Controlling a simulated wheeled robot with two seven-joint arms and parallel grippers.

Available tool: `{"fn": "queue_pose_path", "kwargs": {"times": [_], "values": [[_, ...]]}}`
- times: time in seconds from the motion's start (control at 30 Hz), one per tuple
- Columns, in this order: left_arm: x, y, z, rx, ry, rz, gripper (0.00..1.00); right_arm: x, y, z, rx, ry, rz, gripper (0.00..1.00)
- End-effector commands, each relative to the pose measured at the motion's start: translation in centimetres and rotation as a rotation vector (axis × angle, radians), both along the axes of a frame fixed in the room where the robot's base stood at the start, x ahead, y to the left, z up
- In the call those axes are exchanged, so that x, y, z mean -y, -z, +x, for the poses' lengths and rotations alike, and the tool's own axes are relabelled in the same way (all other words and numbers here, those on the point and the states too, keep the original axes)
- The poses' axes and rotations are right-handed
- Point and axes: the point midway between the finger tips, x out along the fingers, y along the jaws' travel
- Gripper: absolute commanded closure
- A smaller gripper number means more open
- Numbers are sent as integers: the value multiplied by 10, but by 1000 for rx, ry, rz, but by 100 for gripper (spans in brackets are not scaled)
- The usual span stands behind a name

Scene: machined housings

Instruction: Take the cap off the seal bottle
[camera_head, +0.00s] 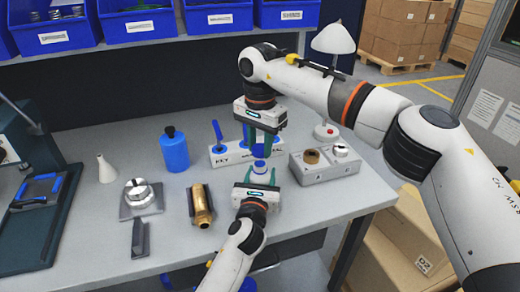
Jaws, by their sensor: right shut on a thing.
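The seal bottle (259,171), small, blue and white, shows between the green fingers of my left gripper (258,176), which comes up from the bottom of the head view and is shut on it. My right gripper (261,143) points down from directly above. It is shut on a small blue piece (258,151) that looks like the bottle's cap. A thin pale band shows between this piece and the bottle's blue top; I cannot tell if they touch. The fingers hide parts of both.
A white labelled rack (220,158) stands just behind the grippers. A grey box with knobs (325,170) is on the right.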

Motion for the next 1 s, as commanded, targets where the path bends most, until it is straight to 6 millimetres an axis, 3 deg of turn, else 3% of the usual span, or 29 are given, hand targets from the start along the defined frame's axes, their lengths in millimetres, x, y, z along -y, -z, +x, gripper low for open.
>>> {"fn": "queue_pose_path", "kwargs": {"times": [0.13,0.33,0.37,0.5,0.83,1.0], "values": [[0,0,0,-1,0,0,100,0,-18,0,2,1,1,94],[0,0,0,-1,0,0,100,0,-19,0,0,0,0,94],[0,0,0,-1,0,0,51,0,-19,0,0,0,0,94],[0,0,0,-1,0,0,28,0,-19,0,0,0,0,94],[-1,0,-2,-1,0,0,27,0,-19,0,0,1,0,94],[-4,1,-24,-1,1,1,27,0,-22,0,0,1,0,94]]}}
